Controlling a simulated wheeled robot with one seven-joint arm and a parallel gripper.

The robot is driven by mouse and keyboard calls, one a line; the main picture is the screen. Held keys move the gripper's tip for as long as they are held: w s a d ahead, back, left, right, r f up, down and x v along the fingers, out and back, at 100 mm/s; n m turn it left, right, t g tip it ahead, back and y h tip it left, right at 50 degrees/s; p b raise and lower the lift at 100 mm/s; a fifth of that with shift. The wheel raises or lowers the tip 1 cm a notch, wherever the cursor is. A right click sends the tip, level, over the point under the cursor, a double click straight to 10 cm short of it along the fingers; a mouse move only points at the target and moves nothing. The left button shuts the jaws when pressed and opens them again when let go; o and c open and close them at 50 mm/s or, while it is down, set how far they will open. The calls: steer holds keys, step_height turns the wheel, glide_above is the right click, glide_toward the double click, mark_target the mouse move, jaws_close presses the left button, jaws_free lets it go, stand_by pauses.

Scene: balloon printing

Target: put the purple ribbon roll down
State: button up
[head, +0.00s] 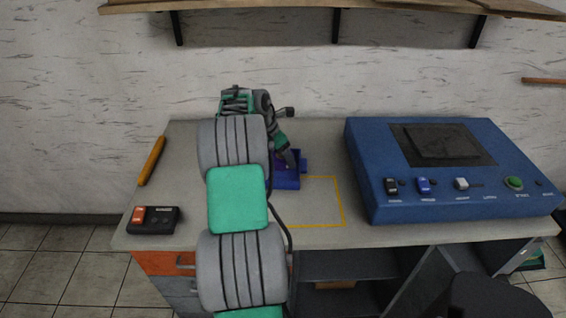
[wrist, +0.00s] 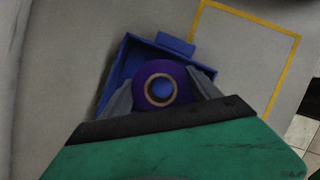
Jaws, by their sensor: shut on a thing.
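The purple ribbon roll (wrist: 159,67) shows in the wrist view as a round disc with a tan inner ring; blue shows through its centre. My gripper (wrist: 160,92) is shut on it, with one grey finger on each side. Behind the roll, from this view, is a small blue tray (wrist: 112,72) with raised walls and a tab. I cannot tell whether the roll touches the tray floor. In the head view my gripper (head: 291,162) is low over the blue tray (head: 288,184), and my arm and gripper mostly hide the roll.
A yellow outlined rectangle (head: 341,200) marks the grey table (head: 190,190) just right of the tray. A large blue machine (head: 360,180) with switches stands at the right. A black box with a red switch (head: 152,220) and an orange stick (head: 152,160) lie at the left.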

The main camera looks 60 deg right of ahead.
steer(key=shift+w+d+f, duration=0.15)
steer(key=shift+d+f, duration=0.15)
steer(key=shift+f, duration=0.1)
steer(key=shift+d+f, duration=0.15)
steer(key=shift+f, duration=1.55)
steer(key=o, duration=1.3)
steer(key=shift+f, duration=0.15)
